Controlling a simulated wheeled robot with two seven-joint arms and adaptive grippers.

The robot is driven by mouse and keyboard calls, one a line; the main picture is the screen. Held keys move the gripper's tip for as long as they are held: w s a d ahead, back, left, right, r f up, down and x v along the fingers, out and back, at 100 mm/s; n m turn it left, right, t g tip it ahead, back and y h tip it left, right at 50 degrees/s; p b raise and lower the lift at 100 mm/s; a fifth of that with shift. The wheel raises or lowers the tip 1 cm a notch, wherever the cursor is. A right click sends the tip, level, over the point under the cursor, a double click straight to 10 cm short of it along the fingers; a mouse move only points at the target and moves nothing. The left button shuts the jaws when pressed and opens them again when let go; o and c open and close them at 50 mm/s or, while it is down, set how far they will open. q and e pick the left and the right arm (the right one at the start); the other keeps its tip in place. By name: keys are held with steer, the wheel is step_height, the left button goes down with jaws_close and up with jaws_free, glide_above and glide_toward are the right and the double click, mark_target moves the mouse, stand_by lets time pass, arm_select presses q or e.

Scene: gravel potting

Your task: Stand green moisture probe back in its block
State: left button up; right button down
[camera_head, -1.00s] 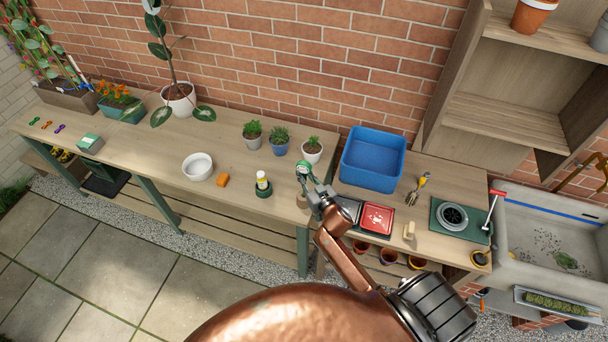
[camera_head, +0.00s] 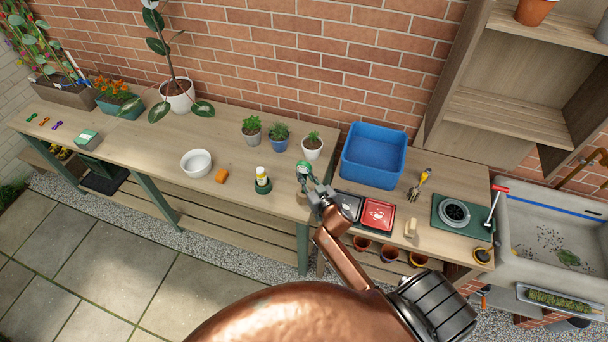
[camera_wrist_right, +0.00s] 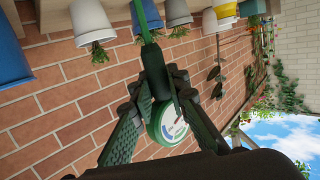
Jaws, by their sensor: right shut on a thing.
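My right gripper (camera_head: 312,188) is above the bench's front edge, near its middle. The right wrist view shows its fingers (camera_wrist_right: 158,95) shut on the green moisture probe (camera_wrist_right: 168,124), with the round white dial between them and a green stem reaching away toward the bench. In the head view the probe's green head (camera_head: 304,168) shows at the fingertips. My left gripper is out of view.
Three small potted plants (camera_head: 280,146) stand behind the gripper. A blue bin (camera_head: 373,157), a red tray (camera_head: 377,215) and a hand fork (camera_head: 420,184) lie to the right. A white bowl (camera_head: 196,163) and an orange piece (camera_head: 222,175) lie left.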

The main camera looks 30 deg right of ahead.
steer(key=shift+f+b, duration=0.9)
steer(key=shift+f, duration=0.45)
steer(key=c, duration=1.8)
jaws_free()
steer(key=shift+s, duration=0.1)
steer(key=v, duration=1.1)
steer(key=shift+s, duration=0.4)
